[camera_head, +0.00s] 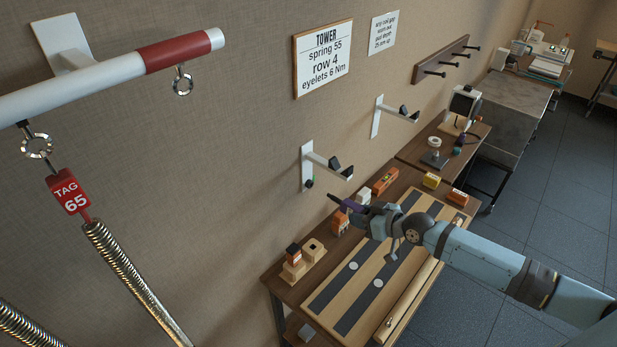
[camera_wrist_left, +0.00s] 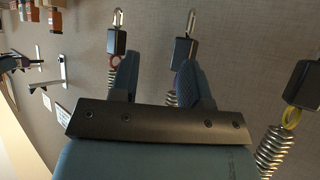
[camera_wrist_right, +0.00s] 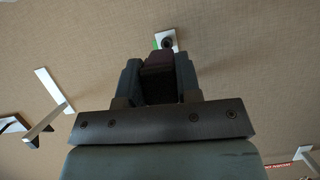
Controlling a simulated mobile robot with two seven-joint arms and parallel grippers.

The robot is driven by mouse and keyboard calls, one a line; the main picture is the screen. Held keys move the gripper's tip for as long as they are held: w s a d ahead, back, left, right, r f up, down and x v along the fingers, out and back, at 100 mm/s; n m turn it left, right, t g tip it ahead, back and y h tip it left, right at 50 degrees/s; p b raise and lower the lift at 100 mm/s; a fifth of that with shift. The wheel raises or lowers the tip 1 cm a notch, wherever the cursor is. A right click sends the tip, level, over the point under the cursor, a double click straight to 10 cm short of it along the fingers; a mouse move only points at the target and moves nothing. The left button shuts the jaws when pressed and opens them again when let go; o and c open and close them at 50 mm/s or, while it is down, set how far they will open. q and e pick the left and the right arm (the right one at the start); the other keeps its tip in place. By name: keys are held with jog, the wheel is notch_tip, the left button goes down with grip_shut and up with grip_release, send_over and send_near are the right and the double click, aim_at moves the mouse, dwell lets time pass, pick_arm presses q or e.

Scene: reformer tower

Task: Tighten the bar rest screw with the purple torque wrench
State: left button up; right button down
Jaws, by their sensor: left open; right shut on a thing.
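My right gripper (camera_head: 362,217) is shut on the purple torque wrench (camera_head: 340,203), which points left toward the wall. In the right wrist view the dark purple wrench (camera_wrist_right: 160,62) sits between the fingers. Beyond its tip is a white wall plate with a dark round screw (camera_wrist_right: 167,43) and a green patch beside it. In the head view, the nearer bar rest (camera_head: 306,160) has a dark and green spot, likely the screw (camera_head: 309,183), at its lower end. Whether the wrench touches it cannot be told. My left gripper (camera_wrist_left: 157,80) is open and empty, facing hanging springs.
A bench (camera_head: 290,292) with dark strips, blocks and small boxes stands below the right arm. A second bar rest (camera_head: 377,115) is farther along the wall. A white bar (camera_head: 110,78) with springs (camera_head: 128,275) hangs at left. Signs (camera_head: 323,58) are on the wall.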

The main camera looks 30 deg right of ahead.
jog(key=shift+r+n+h+p, duration=0.35)
jog(key=shift+n+p, duration=0.15)
jog(key=shift+p, duration=0.55)
jog(key=shift+a+f+n+t+h+p, duration=0.1)
jog(key=shift+n+t+h+p, duration=0.2)
jog(key=shift+n+p, duration=0.15)
jog(key=shift+f+n+h, duration=0.25)
pick_arm(q)
jog(key=shift+s+r+n+b, duration=0.15)
jog(key=shift+r, duration=0.35)
jog(key=shift+s+r+n+b, duration=0.15)
jog(key=shift+r, duration=0.35)
jog(key=shift+w, duration=0.1)
